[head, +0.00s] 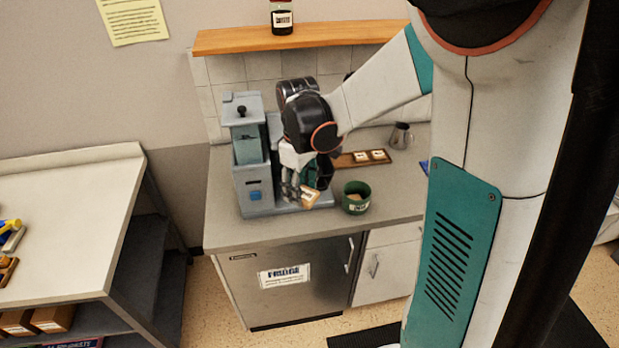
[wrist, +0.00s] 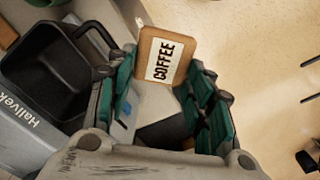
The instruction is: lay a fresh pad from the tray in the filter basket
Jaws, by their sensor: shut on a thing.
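My gripper (head: 301,188) is in front of the grey coffee machine (head: 256,203), above the counter. It is shut on a tan square pad (head: 310,197) and holds it tilted. In the wrist view the pad (wrist: 166,54), with a white COFFEE label, sits at the fingertips of my gripper (wrist: 168,76). The black open filter basket (wrist: 42,80), with a handle, is to the left of the fingers, apart from the pad; it looks empty. In the head view my gripper hides most of the basket area. The wooden tray (head: 344,162) behind holds two labelled pads (head: 378,155).
A small metal jug (head: 401,136) stands at the back right. A shelf (head: 300,38) hangs above. The counter front (head: 270,232) is clear.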

